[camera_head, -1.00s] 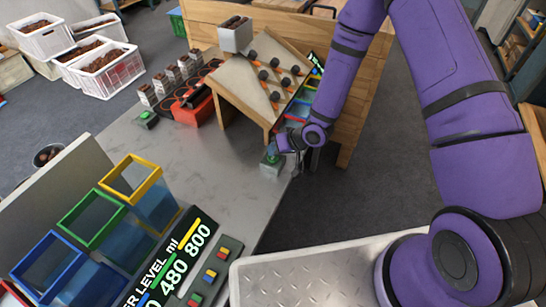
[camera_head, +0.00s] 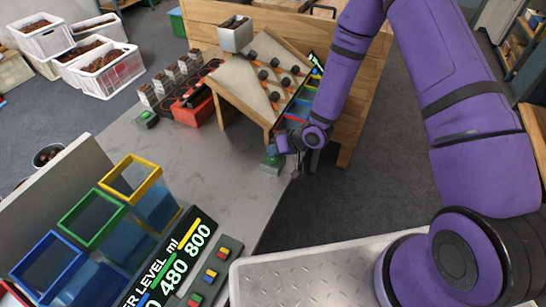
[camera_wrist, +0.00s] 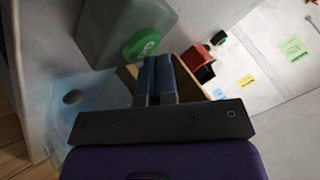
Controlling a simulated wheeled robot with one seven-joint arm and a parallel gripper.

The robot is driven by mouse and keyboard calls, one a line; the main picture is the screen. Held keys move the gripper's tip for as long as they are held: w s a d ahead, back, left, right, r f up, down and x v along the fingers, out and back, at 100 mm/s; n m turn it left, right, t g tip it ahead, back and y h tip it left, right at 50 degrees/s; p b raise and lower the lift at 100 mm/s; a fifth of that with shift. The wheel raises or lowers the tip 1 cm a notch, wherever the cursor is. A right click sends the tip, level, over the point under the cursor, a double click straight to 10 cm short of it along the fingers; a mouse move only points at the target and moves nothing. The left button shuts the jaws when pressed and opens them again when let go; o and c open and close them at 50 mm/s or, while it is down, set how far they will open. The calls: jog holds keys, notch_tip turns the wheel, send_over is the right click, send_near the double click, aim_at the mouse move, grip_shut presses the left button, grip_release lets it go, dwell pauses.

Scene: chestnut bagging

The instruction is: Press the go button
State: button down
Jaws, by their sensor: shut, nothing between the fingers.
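The green go button (camera_wrist: 141,43) sits on a grey box (camera_wrist: 105,30) in the wrist view, with light lettering on its face. In the head view the green button (camera_head: 273,160) and its box (camera_head: 268,170) stand at the table's right edge. My gripper (camera_wrist: 157,58) is shut and empty. Its fingertips overlap the button's lower right edge in the wrist view; I cannot tell whether they touch it. In the head view my gripper (camera_head: 276,150) is just above the button and partly hides it.
A wooden sloped stand (camera_head: 255,80) is close behind my gripper, with a wooden panel (camera_head: 350,130) to the right. Another green button box (camera_head: 146,118) is at the table's far left edge. Coloured-rim bins (camera_head: 85,220) stand in front. The grey table middle (camera_head: 215,160) is clear.

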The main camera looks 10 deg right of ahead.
jog(key=shift+r, duration=0.1)
dwell(0.3)
jog(key=shift+r, duration=0.7)
jog(key=shift+r, duration=0.1)
jog(key=shift+r, duration=2.4)
